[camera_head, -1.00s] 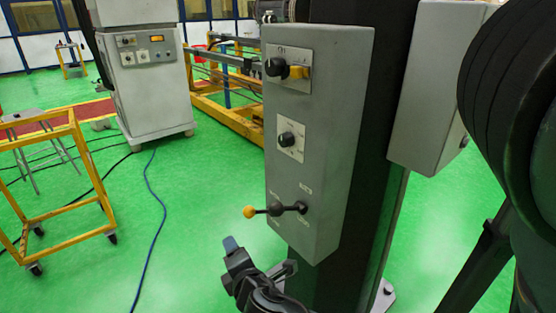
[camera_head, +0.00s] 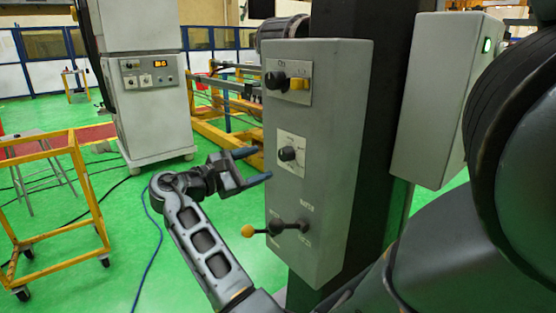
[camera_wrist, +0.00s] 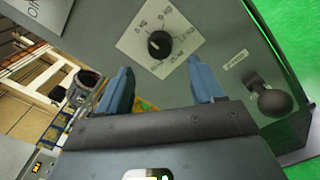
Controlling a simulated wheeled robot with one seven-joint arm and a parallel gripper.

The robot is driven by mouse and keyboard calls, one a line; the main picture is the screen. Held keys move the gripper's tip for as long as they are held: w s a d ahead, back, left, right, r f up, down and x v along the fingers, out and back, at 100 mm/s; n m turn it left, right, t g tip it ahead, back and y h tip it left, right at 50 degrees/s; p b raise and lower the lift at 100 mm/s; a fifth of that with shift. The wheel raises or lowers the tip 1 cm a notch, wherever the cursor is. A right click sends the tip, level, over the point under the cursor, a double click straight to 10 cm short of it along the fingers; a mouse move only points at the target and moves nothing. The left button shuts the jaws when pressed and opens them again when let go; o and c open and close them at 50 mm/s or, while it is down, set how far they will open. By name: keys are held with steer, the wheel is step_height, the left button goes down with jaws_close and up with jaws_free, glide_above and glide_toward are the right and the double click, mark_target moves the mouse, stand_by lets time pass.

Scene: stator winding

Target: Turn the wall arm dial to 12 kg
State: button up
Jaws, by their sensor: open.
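The dial is a black round knob (camera_head: 287,153) on a pale square plate, midway up the front of the grey control box (camera_head: 340,140). In the wrist view the dial (camera_wrist: 158,44) shows face-on with kg marks around it. The marks are small, and I cannot tell surely which one the knob points at. My gripper (camera_head: 256,165) is to the left of the box front, its blue fingers pointing toward the dial. In the wrist view my gripper's two fingers (camera_wrist: 161,82) are spread apart with nothing between them, and the dial lies beyond their tips, apparently untouched.
A switch plate with a black knob and yellow part (camera_head: 298,84) is above. A yellow cart frame (camera_head: 85,190) stands at left, a grey cabinet (camera_head: 145,115) behind.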

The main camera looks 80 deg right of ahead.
mark_target(282, 156)
steer(key=x, duration=0.7)
steer(key=shift+s+p, duration=0.1)
steer(key=shift+p, duration=0.2)
steer(key=shift+c, duration=0.5)
steer(key=c, duration=1)
steer(key=shift+o, duration=0.2)
